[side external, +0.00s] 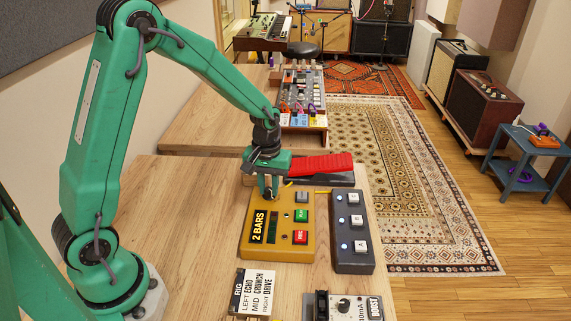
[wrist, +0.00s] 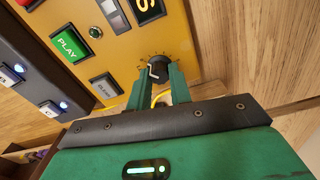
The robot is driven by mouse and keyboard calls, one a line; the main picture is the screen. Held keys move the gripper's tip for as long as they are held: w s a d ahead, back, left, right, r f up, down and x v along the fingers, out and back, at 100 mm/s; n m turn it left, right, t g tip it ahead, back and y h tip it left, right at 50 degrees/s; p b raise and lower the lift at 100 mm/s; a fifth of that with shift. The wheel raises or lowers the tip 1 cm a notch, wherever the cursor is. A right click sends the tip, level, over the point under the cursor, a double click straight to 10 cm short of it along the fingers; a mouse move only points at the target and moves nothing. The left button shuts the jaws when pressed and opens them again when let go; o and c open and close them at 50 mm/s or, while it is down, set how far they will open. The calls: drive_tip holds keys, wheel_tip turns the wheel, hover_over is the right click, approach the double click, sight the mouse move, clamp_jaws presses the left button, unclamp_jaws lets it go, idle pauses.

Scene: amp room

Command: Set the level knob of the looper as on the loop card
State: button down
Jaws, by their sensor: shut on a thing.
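The looper is an orange box (side external: 283,243) on the table, with a "2 BARS" display, a green PLAY button, a red button and a grey button. Its level knob (wrist: 159,67) is black with a white pointer mark, inside a ring of small scale marks in the wrist view. My gripper (wrist: 160,78) has its two green fingers closed on the sides of the knob. In the side view my gripper (side external: 267,191) reaches down onto the looper's far left part and hides the knob. I see no card that I can read as the loop card.
A dark footswitch box (side external: 352,253) with several lit buttons stands right of the looper. A red pedal (side external: 310,165) lies behind it. A "RIG" card (side external: 262,293) and a grey BOOST pedal (side external: 347,307) are in front. Bare table lies left of the looper.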

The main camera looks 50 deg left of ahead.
drive_tip(key=shift+m, duration=0.5)
drive_tip(key=m, duration=1.9)
drive_tip(key=shift+m, duration=0.4)
drive_tip(key=m, duration=0.6)
drive_tip(key=shift+d, duration=0.1)
drive_tip(key=c, duration=1.3)
unclamp_jaws()
